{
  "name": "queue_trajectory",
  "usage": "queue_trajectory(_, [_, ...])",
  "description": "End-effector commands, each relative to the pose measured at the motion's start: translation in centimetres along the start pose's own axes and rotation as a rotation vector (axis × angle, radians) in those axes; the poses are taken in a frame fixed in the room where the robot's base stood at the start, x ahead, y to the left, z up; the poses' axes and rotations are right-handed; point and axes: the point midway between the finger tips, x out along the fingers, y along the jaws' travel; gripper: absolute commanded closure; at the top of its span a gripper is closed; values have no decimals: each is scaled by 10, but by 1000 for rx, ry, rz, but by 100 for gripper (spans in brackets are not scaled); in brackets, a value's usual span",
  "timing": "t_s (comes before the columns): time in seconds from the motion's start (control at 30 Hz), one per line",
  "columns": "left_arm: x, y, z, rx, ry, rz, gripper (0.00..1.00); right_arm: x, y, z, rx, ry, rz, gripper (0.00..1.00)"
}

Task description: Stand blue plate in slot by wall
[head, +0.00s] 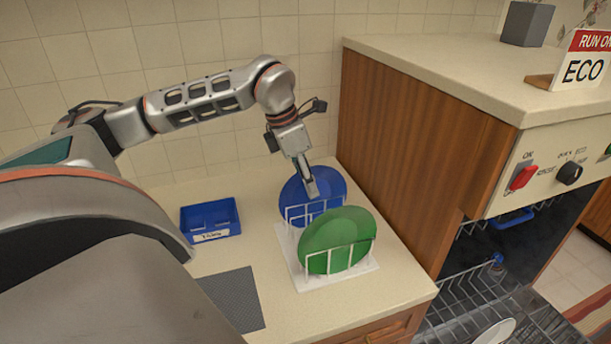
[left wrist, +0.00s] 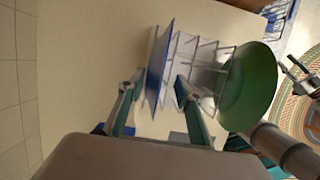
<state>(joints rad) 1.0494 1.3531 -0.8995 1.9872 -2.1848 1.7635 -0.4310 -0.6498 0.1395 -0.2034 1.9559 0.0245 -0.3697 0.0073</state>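The blue plate (head: 334,184) stands upright in the wall-side end of the white wire rack (head: 293,214). It shows nearly edge-on in the left wrist view (left wrist: 160,62). My left gripper (head: 312,192) is at the plate's upper part. In the left wrist view its fingers (left wrist: 159,82) are apart, one on each side of the plate, with gaps visible beside it. The plate's lower part is partly hidden behind the rack wires. What looks like my right gripper (left wrist: 300,76) shows small and dark at the right edge of the left wrist view; its fingers are unclear.
A green plate (head: 335,238) stands in the rack's front part, close to the blue plate. A blue tray (head: 211,219) and a grey mat (head: 230,300) lie left of the rack. A wooden cabinet side (head: 420,140) rises at the right; the tiled wall is behind.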

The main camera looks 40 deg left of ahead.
Motion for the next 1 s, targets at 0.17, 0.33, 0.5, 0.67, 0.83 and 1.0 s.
queue_trajectory(0.17, [-16,1,1,1,-4,2,66,0,-1,0,1,0,-1,66])
queue_trajectory(0.33, [-49,1,1,0,-6,3,66,0,-2,0,3,0,-2,66])
queue_trajectory(0.5, [-83,1,1,0,-6,3,66,0,-2,0,3,0,-2,66])
queue_trajectory(0.67, [-107,1,1,0,-5,3,66,0,-2,0,4,0,-3,66])
queue_trajectory(0.83, [-119,0,0,0,-3,1,66,0,-2,0,4,0,-3,66])
queue_trajectory(1.0, [-120,0,0,1,-2,1,66,0,-2,0,4,0,-3,66])
